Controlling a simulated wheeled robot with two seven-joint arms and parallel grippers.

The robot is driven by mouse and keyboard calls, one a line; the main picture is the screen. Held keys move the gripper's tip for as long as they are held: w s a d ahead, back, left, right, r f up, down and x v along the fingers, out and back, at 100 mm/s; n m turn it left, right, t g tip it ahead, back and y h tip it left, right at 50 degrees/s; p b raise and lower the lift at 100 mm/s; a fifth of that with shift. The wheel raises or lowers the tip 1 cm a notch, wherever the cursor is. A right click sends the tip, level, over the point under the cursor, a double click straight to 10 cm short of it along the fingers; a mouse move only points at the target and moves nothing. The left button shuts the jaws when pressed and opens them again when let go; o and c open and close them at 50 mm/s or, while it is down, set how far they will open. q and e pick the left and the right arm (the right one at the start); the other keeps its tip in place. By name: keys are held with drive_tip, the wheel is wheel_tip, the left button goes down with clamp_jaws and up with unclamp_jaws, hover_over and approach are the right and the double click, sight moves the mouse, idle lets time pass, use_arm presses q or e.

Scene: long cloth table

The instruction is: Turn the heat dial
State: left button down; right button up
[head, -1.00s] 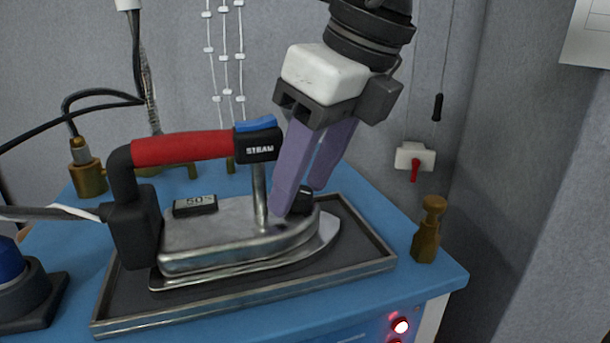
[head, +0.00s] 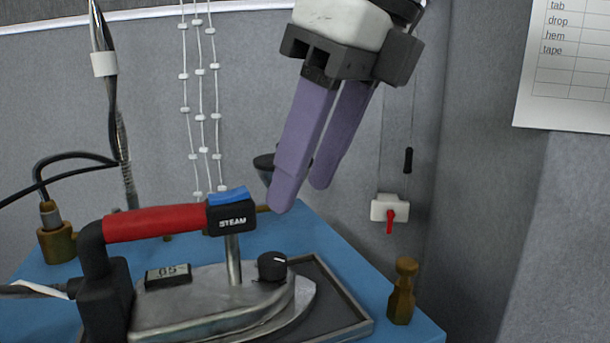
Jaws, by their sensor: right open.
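The steam iron (head: 215,302) stands on a dark, metal-rimmed tray, with a red handle (head: 155,223) and a black STEAM block with a blue top. The heat dial (head: 272,266) is a small black knob with a light pointer mark on the iron's top, right of the metal post. A small display (head: 168,276) left of the post seems to read 65. My right gripper (head: 302,197) is above the dial, apart from it, with its purple fingers open and empty, pointing down. My left gripper is out of view.
The tray's rim (head: 345,293) runs around the iron on the blue table (head: 307,235). A brass post (head: 402,292) stands at the right corner. A white switch box with a red lever (head: 390,214) is on the wall. Cables and a brass fitting (head: 55,235) are at left.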

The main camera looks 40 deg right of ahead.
sight(275, 258)
drive_tip(key=w+f+n+y+p, duration=0.1)
drive_tip(key=f+n+p, duration=0.1)
drive_tip(key=n+p, duration=0.1)
drive_tip(key=w+f+n+g+y+p, duration=0.1)
drive_tip(key=f+n+p, duration=0.2)
drive_tip(key=n+p, duration=0.1)
drive_tip(key=w+f+n+g+p, duration=0.1)
drive_tip(key=w+f+n+p, duration=0.1)
drive_tip(key=f+n+p, duration=0.1)
drive_tip(key=shift+f+n+y+p, duration=0.25)
drive_tip(key=shift+n+y+p, duration=0.05)
drive_tip(key=shift+y+p, duration=0.1)
drive_tip(key=shift+w+a+f, duration=0.15)
drive_tip(key=shift+f, duration=0.4)
